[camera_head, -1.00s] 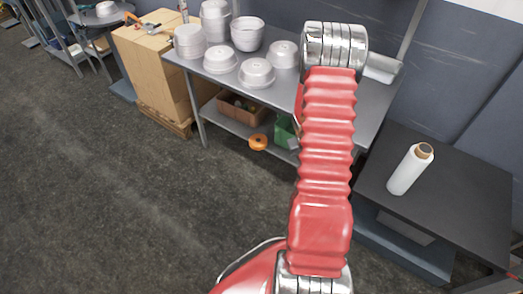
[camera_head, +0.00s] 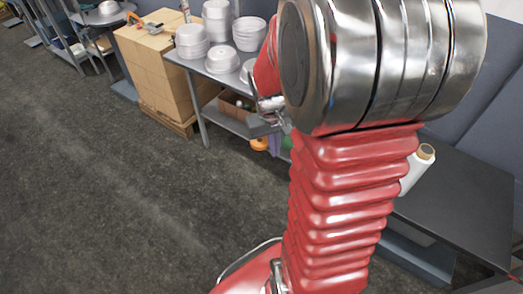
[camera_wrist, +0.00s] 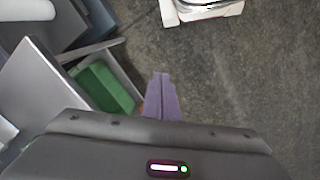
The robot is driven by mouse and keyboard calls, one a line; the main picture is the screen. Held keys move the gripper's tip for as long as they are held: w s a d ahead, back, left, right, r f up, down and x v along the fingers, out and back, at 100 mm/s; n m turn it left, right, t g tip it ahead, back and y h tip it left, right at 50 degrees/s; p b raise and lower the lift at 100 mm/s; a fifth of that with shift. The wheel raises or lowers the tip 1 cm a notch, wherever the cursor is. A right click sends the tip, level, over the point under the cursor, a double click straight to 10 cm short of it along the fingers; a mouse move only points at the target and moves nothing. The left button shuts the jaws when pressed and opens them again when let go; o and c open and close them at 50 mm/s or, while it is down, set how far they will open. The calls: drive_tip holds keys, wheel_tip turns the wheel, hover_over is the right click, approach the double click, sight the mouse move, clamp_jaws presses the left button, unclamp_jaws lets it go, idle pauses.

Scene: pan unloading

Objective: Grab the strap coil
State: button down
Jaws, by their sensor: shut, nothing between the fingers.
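An orange ring, which looks like the strap coil (camera_head: 259,142), is by the front edge of the table's lower shelf. I cannot tell whether it rests on the shelf or below it. In the wrist view a sliver of orange shows beside my purple fingers, and most of it is hidden behind them. My gripper (camera_wrist: 161,80) has its two fingers together with nothing between them. In the head view my arm's wrist hangs in front of the table, above the ring, and the fingertips are hard to make out.
The steel table (camera_head: 203,83) carries several pale pans (camera_head: 220,60). A brown box (camera_head: 236,104) is on its lower shelf, and a green bin (camera_wrist: 105,92) is close left of my fingers. A white roll (camera_head: 418,165) stands on a dark table at right. The floor at left is clear.

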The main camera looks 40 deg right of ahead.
drive_tip(key=s+a+r+n+t, duration=0.2)
drive_tip(key=s+a+r, duration=0.2)
drive_tip(key=a+r, duration=0.4)
drive_tip(key=s+a+r+n+t+y, duration=0.1)
drive_tip(key=s+a+r+t, duration=0.2)
drive_tip(key=a+r, duration=0.6)
drive_tip(key=a, duration=0.3)
drive_tip(key=shift+s+r+n+t, duration=0.3)
drive_tip(key=shift+s+n, duration=0.05)
drive_tip(key=shift+n, duration=0.05)
